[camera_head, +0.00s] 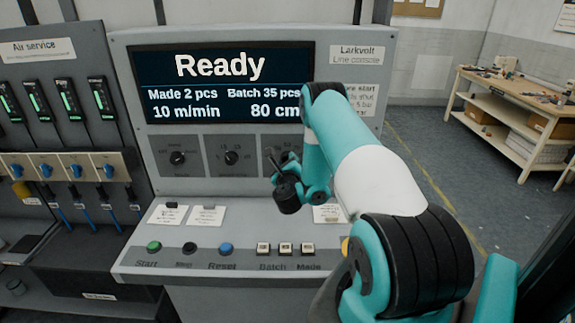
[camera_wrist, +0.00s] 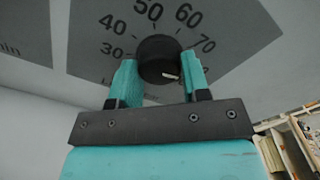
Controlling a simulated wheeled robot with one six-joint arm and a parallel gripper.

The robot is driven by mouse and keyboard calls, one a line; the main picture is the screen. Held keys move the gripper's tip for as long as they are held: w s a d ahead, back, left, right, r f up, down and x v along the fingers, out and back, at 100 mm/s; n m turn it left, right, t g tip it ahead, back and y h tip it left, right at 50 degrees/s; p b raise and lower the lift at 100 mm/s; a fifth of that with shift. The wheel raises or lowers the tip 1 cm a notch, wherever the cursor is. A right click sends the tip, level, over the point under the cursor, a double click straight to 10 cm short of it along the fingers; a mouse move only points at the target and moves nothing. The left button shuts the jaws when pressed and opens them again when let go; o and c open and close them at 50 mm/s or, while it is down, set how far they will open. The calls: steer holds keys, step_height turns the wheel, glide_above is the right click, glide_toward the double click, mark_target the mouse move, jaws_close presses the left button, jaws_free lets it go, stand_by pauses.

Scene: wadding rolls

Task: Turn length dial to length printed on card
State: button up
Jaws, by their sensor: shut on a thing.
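The length dial (camera_wrist: 158,50) is a black round knob with a white pointer mark, ringed by printed numbers from 30 to 70 that I can read. The mark points to the lower right, past the 70. My gripper (camera_wrist: 160,76) has its two teal fingers on either side of the knob, shut on it. In the head view my gripper (camera_head: 277,166) is at the rightmost dial panel, and my arm hides much of it. The display (camera_head: 222,84) reads "Ready", "80 cm" and "10 m/min". White cards (camera_head: 207,216) lie on the console ledge; their print is too small to read.
Two other dials (camera_head: 178,157) (camera_head: 231,157) sit to the left. Start, stop and Reset buttons (camera_head: 225,248) and small counters (camera_head: 285,249) line the ledge below. An air service panel (camera_head: 60,110) stands at left. A workbench (camera_head: 515,105) stands at the far right.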

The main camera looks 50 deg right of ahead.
steer(key=shift+n+p, duration=0.5)
steer(key=shift+n, duration=3.1)
steer(key=o, duration=0.9)
